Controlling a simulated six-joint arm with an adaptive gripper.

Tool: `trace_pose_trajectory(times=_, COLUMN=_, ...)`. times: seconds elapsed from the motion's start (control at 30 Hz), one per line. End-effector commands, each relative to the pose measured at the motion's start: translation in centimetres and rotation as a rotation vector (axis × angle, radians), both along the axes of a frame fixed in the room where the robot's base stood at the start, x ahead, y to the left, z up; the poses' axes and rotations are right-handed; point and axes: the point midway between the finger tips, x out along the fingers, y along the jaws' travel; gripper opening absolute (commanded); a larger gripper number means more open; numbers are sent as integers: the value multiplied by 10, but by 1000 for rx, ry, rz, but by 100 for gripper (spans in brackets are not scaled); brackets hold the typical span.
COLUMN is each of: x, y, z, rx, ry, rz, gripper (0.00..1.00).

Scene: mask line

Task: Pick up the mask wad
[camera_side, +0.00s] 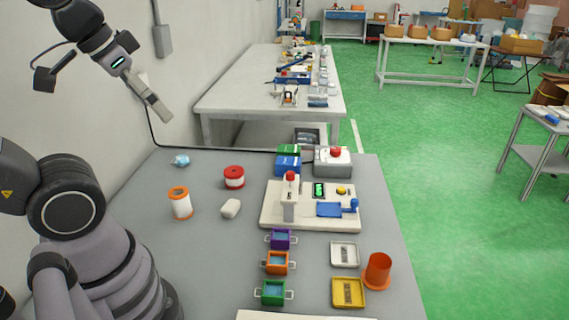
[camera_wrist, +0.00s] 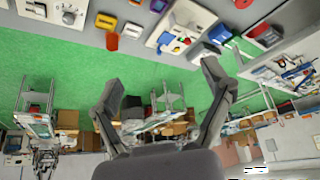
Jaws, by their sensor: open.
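A small crumpled light-blue and white wad (camera_side: 180,160), which looks like the mask wad, lies on the grey table (camera_side: 150,215) near its back left edge in the side view. My gripper (camera_side: 157,107) is raised high above the table, up and left of the wad and well apart from it. In the wrist view my gripper (camera_wrist: 161,75) has its two fingers spread wide with nothing between them. I cannot make out the wad in the wrist view.
A white lump (camera_side: 231,208), a red-and-white spool (camera_side: 234,177) and an orange-and-white spool (camera_side: 180,202) stand nearby. A white machine base (camera_side: 270,212) with a blue-handled press, small coloured bins (camera_side: 277,263) and an orange cup (camera_side: 378,271) lie right. The wall borders the left.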

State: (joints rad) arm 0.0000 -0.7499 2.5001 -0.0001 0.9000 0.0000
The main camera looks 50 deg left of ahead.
Motion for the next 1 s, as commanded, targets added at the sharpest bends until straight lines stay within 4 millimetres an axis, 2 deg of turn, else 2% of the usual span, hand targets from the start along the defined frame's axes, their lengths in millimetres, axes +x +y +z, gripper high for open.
trace_pose_trajectory(times=0.17, x=3, y=2, z=1, rx=12, ry=9, rz=-1, gripper=80)
trace_pose_trajectory(times=0.27, x=16, y=13, z=2, rx=68, ry=55, rz=-6, gripper=80)
trace_pose_trajectory(times=0.37, x=41, y=36, z=2, rx=174, ry=147, rz=-25, gripper=80)
trace_pose_trajectory(times=0.57, x=109, y=104, z=-11, rx=432, ry=399, rz=-108, gripper=80)
trace_pose_trajectory(times=0.77, x=172, y=184, z=-52, rx=647, ry=672, rz=-241, gripper=80)
trace_pose_trajectory(times=0.87, x=199, y=225, z=-84, rx=739, ry=809, rz=-325, gripper=80)
trace_pose_trajectory(times=1.0, x=226, y=282, z=-142, rx=846, ry=998, rz=-465, gripper=80)
